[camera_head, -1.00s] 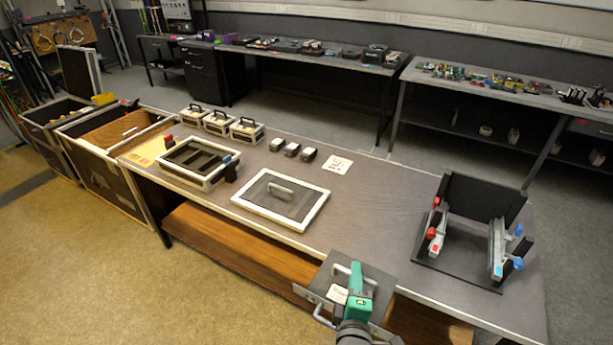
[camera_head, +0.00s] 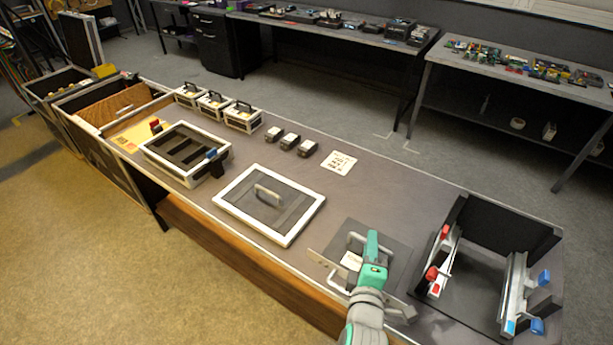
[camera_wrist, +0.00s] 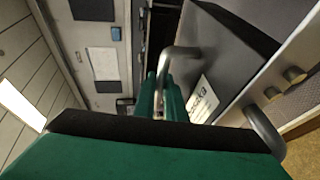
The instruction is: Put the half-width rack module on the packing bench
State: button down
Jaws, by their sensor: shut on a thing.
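The half-width rack module (camera_head: 397,246) is a dark grey box with a light front panel, metal handles and a white label. My green gripper (camera_head: 372,250) is shut on one of its handles. In the wrist view the green jaws (camera_wrist: 168,98) close around the handle, with the module's dark face (camera_wrist: 215,45) beside them. The packing bench (camera_head: 400,190) is the long grey-topped one. The module appears over its front part, left of the black fixture; I cannot tell whether it touches the top. Its underside is hidden.
A black fixture with red and blue clamps (camera_head: 480,235) stands close to the module's right. A white-framed lid (camera_head: 268,205) lies to the left. Farther left are an open white-rimmed case (camera_head: 187,153) and small cases (camera_head: 240,116). The bench top behind the module is clear.

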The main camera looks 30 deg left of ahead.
aim_at(359, 227)
jog(key=w+a+f, duration=0.1)
jog(key=w+a, duration=0.1)
jog(key=w+a+f, duration=0.1)
jog(key=w+a, duration=0.1)
jog(key=w, duration=0.1)
jog(key=w+a+f, duration=0.1)
jog(key=w+f, duration=0.1)
jog(key=w, duration=0.1)
jog(key=shift+a, duration=0.4)
jog(key=shift+w+a+f, duration=0.45)
jog(key=shift+w+f, duration=0.15)
jog(key=shift+f, duration=0.85)
jog(key=shift+w+a+f, duration=0.4)
jog(key=shift+w+f, duration=0.25)
jog(key=shift+f, duration=0.8)
jog(key=shift+w+a+f, duration=0.45)
jog(key=shift+w+f, duration=0.15)
jog(key=shift+f, duration=0.85)
jog(key=c, duration=1.8)
grip_release()
jog(key=shift+f, duration=0.15)
